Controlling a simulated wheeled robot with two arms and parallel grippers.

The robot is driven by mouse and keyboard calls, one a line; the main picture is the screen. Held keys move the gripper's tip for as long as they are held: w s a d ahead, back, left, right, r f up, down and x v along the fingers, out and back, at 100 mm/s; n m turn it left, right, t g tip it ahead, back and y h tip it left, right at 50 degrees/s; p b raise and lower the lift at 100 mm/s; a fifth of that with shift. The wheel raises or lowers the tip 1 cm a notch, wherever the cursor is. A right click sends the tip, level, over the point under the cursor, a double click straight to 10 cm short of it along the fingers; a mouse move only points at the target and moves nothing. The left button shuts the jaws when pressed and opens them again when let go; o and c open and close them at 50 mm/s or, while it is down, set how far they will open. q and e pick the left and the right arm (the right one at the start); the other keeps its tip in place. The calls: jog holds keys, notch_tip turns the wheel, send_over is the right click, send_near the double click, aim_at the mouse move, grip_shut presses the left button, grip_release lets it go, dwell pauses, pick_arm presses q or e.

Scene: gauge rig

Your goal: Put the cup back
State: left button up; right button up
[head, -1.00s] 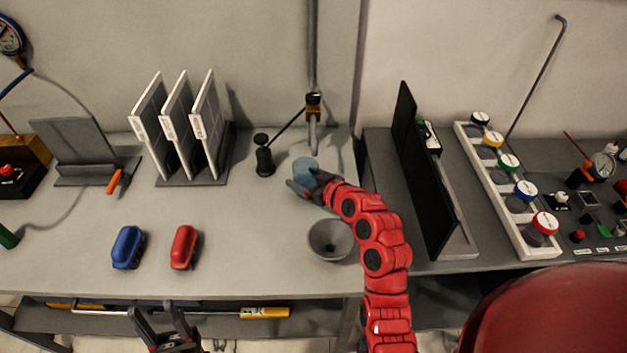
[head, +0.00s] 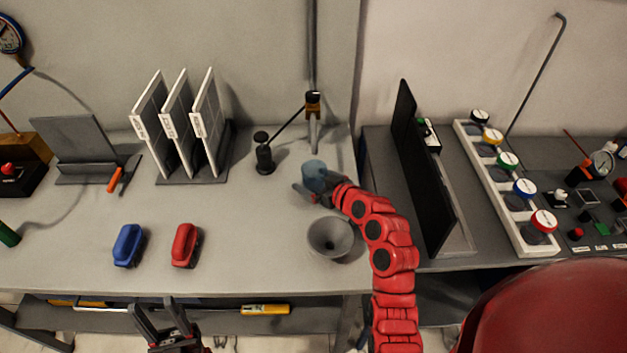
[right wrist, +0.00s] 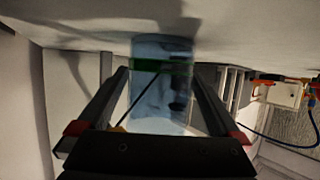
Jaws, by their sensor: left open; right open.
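The cup (head: 314,174) is a translucent blue cylinder towards the back of the bench, below the tap-like spout. My right gripper (head: 318,193) is at it, with the fingers open on either side of the cup. In the right wrist view the cup (right wrist: 160,82), with a green band, is between the two open fingers (right wrist: 160,100). Whether a finger touches it is not clear. My left gripper (head: 163,312) is open and empty at the bottom, in front of the bench edge.
A grey funnel-like bowl (head: 331,238) stands just in front of the right gripper. A black post (head: 264,158) and a rack of white panels (head: 190,130) are to the left. A dark upright panel (head: 420,165) is to the right.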

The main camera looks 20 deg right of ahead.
jog(key=shift+r, duration=0.3)
jog(key=shift+s+d, duration=0.2)
jog(key=shift+s, duration=0.1)
jog(key=b+v, duration=0.2)
jog(key=v, duration=0.9)
jog(key=shift+s, duration=0.15)
